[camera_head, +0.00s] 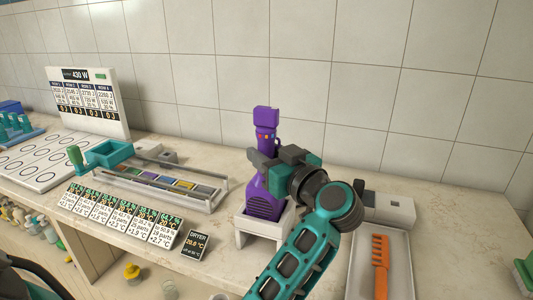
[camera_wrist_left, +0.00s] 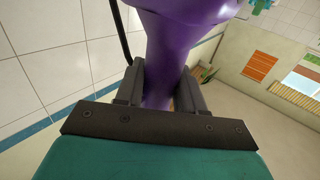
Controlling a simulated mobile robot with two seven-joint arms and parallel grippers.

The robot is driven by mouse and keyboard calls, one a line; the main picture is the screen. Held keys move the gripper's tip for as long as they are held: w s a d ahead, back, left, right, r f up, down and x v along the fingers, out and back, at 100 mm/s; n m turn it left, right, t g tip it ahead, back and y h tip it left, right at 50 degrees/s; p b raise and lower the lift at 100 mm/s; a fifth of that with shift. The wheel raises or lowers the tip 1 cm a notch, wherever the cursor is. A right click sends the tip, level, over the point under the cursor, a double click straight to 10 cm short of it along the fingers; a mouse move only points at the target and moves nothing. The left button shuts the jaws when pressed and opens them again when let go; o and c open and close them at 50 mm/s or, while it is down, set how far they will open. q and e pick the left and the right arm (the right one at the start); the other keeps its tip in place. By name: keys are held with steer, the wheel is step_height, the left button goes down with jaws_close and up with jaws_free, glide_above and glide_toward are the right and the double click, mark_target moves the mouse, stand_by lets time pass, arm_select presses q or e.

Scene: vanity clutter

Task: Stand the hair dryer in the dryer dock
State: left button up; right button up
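The purple hair dryer (camera_head: 265,118) stands upright at the middle of the counter, its wide vented end down. That end is at the white dryer dock (camera_head: 245,240), inside or just above its top; I cannot tell whether it rests on the bottom. My left gripper (camera_head: 262,158) is closed around the dryer's narrow middle from the right. In the left wrist view both dark fingers (camera_wrist_left: 160,88) lie on either side of the purple dryer body (camera_wrist_left: 180,40). My left arm hides part of the dryer and the dock's right side. My right gripper is not in view.
A small dark "DRYER" card (camera_head: 195,245) stands left of the dock, beside a row of label cards (camera_head: 120,215). Behind them is a rack of coloured pieces (camera_head: 160,180). At right, a white tray (camera_head: 398,270) holds an orange comb (camera_head: 380,265). The tiled wall is behind.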

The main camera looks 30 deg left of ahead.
arm_select(q)
steer(key=o, duration=0.5)
steer(key=shift+o, duration=0.2)
step_height(320, 180, up, 20)
steer(key=p, duration=0.3)
steer(key=shift+p, duration=0.3)
stand_by(0.4)
